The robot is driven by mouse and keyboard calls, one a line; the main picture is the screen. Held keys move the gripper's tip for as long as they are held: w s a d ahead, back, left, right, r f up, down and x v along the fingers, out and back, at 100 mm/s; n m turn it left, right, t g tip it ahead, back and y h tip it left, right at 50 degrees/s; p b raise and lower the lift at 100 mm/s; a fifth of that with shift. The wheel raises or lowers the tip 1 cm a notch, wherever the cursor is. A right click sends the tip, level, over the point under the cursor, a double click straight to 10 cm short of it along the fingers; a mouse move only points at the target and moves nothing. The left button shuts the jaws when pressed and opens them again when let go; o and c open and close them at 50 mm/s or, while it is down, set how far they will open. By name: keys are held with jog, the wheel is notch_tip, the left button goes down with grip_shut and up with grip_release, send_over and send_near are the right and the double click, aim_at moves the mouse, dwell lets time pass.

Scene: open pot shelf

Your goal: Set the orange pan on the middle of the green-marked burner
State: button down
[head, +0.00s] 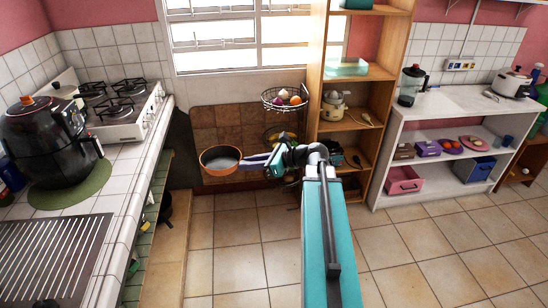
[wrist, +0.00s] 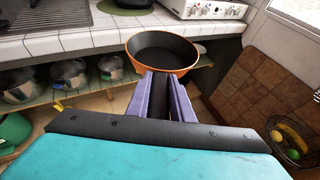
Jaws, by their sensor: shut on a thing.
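The orange pan (head: 220,166) hangs level in the air, right of the counter and lower than the stove in the head view. It has a dark inside, and in the wrist view the pan (wrist: 160,50) lies straight ahead of the fingers. The white stove (head: 110,108) with several black burners stands on the counter at the back left. I cannot make out a green mark on any burner. Only the stove's front (wrist: 208,9) shows in the wrist view.
The white-tiled counter (head: 120,205) runs along the left; its edge lies between pan and stove. A black air fryer (head: 45,140) stands on it. A shelf below holds several metal pots (wrist: 70,72). A hanging wire fruit basket (head: 285,98) and wooden shelf (head: 366,72) are near my arm.

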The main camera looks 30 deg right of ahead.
jog(key=a+r+n+g+y+p, duration=0.1)
jog(key=a+n+g+y+p, duration=0.1)
jog(key=a, duration=1.9)
jog(key=shift+w+a+n+g+y, duration=0.25)
jog(key=shift+n+g+y, duration=0.25)
jog(key=shift+n+y, duration=0.25)
jog(key=shift+s, duration=0.15)
